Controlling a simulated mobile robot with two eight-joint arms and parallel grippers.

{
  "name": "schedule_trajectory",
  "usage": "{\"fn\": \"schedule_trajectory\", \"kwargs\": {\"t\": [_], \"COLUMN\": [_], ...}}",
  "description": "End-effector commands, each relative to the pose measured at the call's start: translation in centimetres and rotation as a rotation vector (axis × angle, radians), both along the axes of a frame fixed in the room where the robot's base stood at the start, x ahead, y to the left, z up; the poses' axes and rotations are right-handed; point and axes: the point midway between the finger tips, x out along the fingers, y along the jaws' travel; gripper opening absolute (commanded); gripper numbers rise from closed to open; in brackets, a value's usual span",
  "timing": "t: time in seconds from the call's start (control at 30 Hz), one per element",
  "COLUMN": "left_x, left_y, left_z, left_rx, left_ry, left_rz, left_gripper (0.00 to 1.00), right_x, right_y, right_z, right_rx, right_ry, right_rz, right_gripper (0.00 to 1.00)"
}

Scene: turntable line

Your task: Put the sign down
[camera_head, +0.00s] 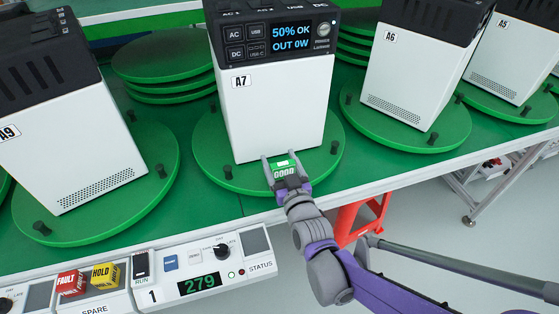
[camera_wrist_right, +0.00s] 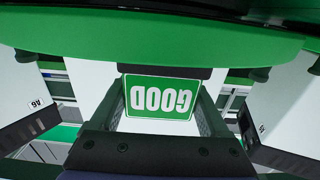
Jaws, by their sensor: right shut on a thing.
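A small green and white sign reading GOOD (camera_head: 285,170) is between the fingers of my right gripper (camera_head: 286,172). The gripper is shut on it. The sign is in front of the lower face of the white unit A7 (camera_head: 270,110), over the front part of its green turntable (camera_head: 215,165). In the right wrist view the sign (camera_wrist_right: 160,98) appears upside down between the two fingers (camera_wrist_right: 160,110). I cannot tell whether the sign touches the turntable. My left gripper is not in view.
White units A9 (camera_head: 75,145), A6 (camera_head: 415,70) and A5 (camera_head: 515,50) stand on neighbouring green turntables. Black pegs rise from the turntable rims. A control panel (camera_head: 205,265) with FAULT and HOLD blocks runs along the front left edge. Stacked empty green discs (camera_head: 160,60) lie behind.

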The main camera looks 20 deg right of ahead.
Motion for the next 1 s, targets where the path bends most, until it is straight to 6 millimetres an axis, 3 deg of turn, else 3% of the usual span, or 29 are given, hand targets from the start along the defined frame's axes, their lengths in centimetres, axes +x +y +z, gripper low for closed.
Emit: {"fn": "schedule_trajectory", "kwargs": {"t": [0.07, 0.1, 0.2, 0.57, 1.0], "left_x": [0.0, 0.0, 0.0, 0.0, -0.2], "left_y": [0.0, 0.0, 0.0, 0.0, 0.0], "left_z": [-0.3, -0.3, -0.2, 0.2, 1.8], "left_rx": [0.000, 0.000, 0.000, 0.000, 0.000], "left_ry": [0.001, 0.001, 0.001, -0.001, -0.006], "left_rz": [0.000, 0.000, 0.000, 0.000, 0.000], "left_gripper": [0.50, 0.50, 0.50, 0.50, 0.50], "right_x": [0.0, 0.0, 0.0, -0.5, -9.3], "right_y": [0.0, 0.0, 0.0, 0.0, -0.3], "right_z": [-0.4, -0.4, -0.3, 0.2, 0.2], "right_rx": [0.000, 0.000, 0.000, 0.000, 0.001], "right_ry": [0.000, 0.000, 0.000, 0.000, 0.000], "right_rz": [0.000, 0.000, 0.000, 0.000, 0.001], "right_gripper": [0.20, 0.83, 1.00, 1.00, 1.00]}}
